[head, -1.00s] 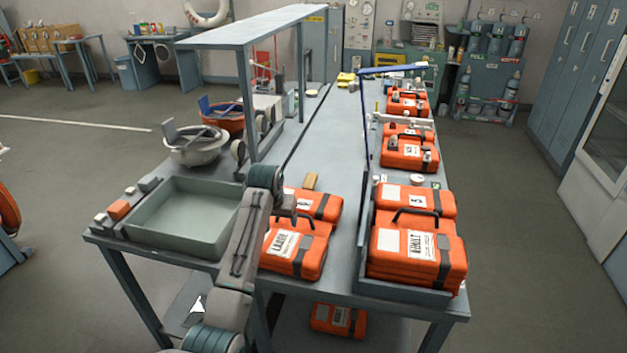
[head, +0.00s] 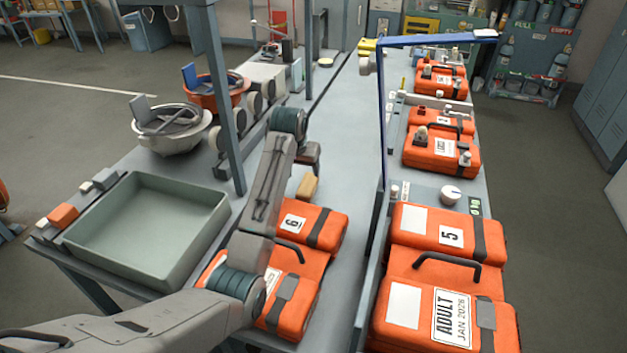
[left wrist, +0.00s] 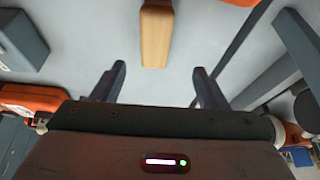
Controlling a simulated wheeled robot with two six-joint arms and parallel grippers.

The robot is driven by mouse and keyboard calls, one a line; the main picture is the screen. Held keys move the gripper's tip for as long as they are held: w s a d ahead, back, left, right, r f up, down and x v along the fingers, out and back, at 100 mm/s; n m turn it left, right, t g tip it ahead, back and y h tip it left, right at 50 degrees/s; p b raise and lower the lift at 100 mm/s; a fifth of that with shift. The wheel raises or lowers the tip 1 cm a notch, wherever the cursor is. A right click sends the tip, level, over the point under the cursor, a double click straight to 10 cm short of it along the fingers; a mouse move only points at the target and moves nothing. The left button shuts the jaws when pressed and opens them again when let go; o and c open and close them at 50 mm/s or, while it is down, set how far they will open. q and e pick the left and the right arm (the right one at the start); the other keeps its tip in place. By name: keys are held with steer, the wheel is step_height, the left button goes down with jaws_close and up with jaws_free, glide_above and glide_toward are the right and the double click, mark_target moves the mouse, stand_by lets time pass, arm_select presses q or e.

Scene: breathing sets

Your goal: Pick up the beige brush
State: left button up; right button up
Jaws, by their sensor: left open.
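The beige brush (head: 308,187) is a small tan block lying on the grey bench behind the orange case marked 6. It also shows at the top middle of the left wrist view (left wrist: 156,35), its upper end cut off by the frame. My left gripper (head: 314,168) is just behind and above the brush in the head view. In the left wrist view the two dark fingers of my left gripper (left wrist: 158,72) are apart with bare bench between them. The brush lies ahead of the fingertips, roughly in line with the gap, not between them. My right gripper is not in view.
Orange cases (head: 320,225) stand in front of the brush. More orange cases (head: 440,300) sit to the right, beyond a raised edge and blue post (head: 381,130). An empty green-grey tray (head: 150,225) and two bowls (head: 172,130) are at left. A shelf post (head: 226,100) stands nearby.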

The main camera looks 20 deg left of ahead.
mark_target(307, 185)
arm_select(q)
steer(key=p+x, duration=0.1)
steer(key=x, duration=0.3)
steer(key=shift+s+f, duration=0.1)
steer(key=shift+s, duration=0.05)
steer(key=shift+f, duration=0.35)
steer(key=x, duration=0.1)
steer(key=p+x, duration=0.2)
steer(key=x, duration=0.1)
steer(key=shift+d+f, duration=0.15)
steer(key=shift+d, duration=0.2)
steer(key=shift+f, duration=0.55)
steer(key=shift+w+f, duration=0.1)
steer(key=shift+w, duration=0.1)
steer(key=c, duration=1.1)
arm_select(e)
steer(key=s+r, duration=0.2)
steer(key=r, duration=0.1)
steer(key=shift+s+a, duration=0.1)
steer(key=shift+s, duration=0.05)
